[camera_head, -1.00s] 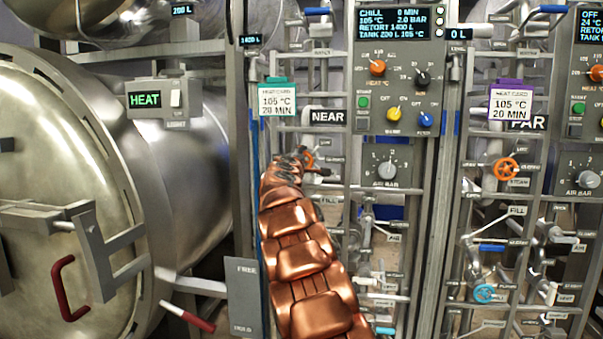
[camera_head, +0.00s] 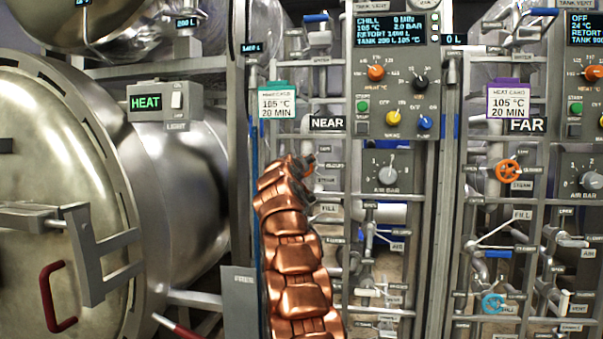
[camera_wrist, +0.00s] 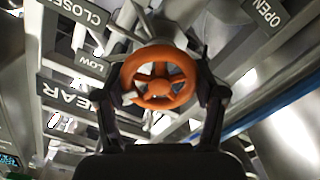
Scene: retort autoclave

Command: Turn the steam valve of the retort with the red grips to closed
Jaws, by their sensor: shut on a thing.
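The retort with the red grips (camera_head: 57,297) stands at the left, its large steel door shown from the front. An orange handwheel (camera_wrist: 158,78) is between the two dark fingers of my gripper (camera_wrist: 162,100) in the wrist view, and the fingers are shut on its rim at both sides. CLOSED (camera_wrist: 83,12) and OPEN (camera_wrist: 263,12) plates show upside down on either side of the wheel. In the head view my gripper (camera_head: 301,167) is at the NEAR panel, under the NEAR plate (camera_head: 327,124), and hides the wheel there.
A second orange wheel (camera_head: 508,171) is at the FAR panel, with a blue wheel (camera_head: 493,303) below it. Pipes and levers crowd around my arm.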

